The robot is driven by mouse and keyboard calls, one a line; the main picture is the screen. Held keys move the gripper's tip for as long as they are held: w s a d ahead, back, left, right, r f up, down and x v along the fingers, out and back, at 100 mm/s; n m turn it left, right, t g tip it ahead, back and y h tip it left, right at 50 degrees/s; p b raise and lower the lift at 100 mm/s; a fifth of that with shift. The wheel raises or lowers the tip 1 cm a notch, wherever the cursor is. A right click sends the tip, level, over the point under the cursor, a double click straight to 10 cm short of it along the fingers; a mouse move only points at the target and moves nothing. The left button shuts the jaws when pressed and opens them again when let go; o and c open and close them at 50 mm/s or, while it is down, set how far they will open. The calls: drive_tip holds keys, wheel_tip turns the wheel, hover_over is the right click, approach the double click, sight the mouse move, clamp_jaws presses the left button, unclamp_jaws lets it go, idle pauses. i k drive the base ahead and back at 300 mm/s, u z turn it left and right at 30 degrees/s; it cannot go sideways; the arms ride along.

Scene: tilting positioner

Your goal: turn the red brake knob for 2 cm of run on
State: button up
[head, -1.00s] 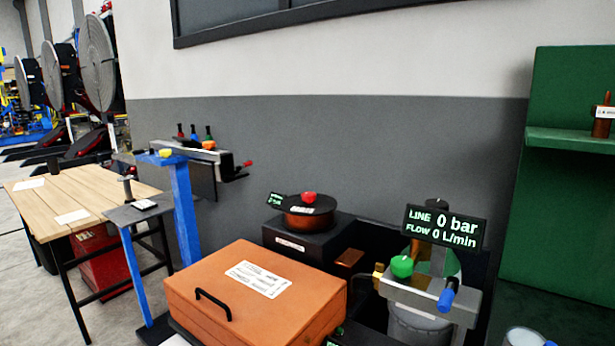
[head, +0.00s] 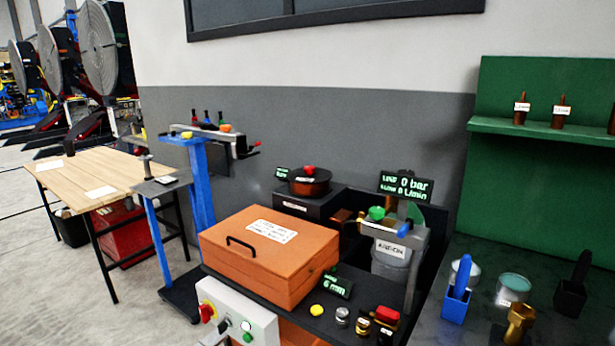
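A red knob (head: 309,170) sits on top of a round brown drum (head: 310,187) on a black box at the back of the bench, by the wall. A small display (head: 282,173) stands to its left; its text is too small to read. Another red knob (head: 207,312) sticks out of the left side of a white control box (head: 238,318) at the front. A display reading 6 mm (head: 337,285) stands right of the orange case. The frames do not show which red knob is the brake knob. My gripper is not in view.
An orange case (head: 265,262) lies in front of the drum. A blue-post stand (head: 202,185) has a red-tipped handle (head: 254,147). A line-pressure display (head: 406,187) reads 0 bar. Small capped parts (head: 317,310) stand at the front. A wooden table (head: 95,172) is at left.

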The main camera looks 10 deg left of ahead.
sight(309, 170)
drive_tip(key=z, duration=0.8)
drive_tip(key=k, duration=0.1)
drive_tip(key=u, duration=1.6)
drive_tip(key=i, duration=1.5)
drive_tip(key=z, duration=0.3)
drive_tip(key=i, duration=1.55)
drive_tip(key=z, duration=0.9)
